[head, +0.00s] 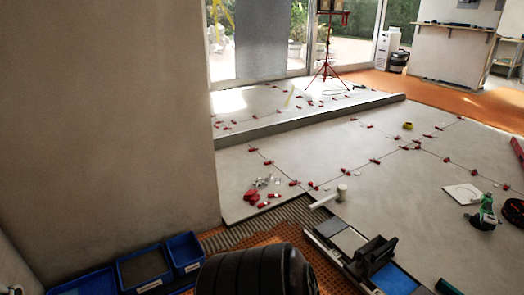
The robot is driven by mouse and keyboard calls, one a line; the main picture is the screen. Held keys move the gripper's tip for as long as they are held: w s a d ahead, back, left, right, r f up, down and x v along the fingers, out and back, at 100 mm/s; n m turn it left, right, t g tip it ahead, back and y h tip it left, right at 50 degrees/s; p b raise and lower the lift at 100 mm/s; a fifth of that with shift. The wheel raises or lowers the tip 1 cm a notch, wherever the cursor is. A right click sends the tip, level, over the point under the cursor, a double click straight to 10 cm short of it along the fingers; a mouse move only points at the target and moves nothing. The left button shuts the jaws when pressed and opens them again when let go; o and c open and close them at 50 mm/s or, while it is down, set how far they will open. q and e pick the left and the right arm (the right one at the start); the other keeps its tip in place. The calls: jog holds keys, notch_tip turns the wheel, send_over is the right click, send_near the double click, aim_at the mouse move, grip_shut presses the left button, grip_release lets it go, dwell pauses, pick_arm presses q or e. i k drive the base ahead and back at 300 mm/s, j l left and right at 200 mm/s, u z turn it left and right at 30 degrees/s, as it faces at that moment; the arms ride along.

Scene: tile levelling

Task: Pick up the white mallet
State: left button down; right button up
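The white mallet (324,200) lies on the light tiled floor near the edge of the laid tiles, in the middle of the head view. Its pale handle points down and to the left, and its small head is at the right end. Nothing covers it. Neither of my grippers can be made out in the head view.
Red levelling clips (267,204) lie left of the mallet. A tool tray (350,240) with a blue pad is just below it. A wall blocks the left.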

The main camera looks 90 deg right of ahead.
aim_at(342, 189)
jog(key=z, duration=0.95)
jog(key=k+z, duration=0.1)
jog(key=z, duration=0.85)
jog(key=l+z, duration=0.1)
jog(key=z, duration=0.8)
jog(key=l+z, duration=0.1)
jog(key=z, duration=0.4)
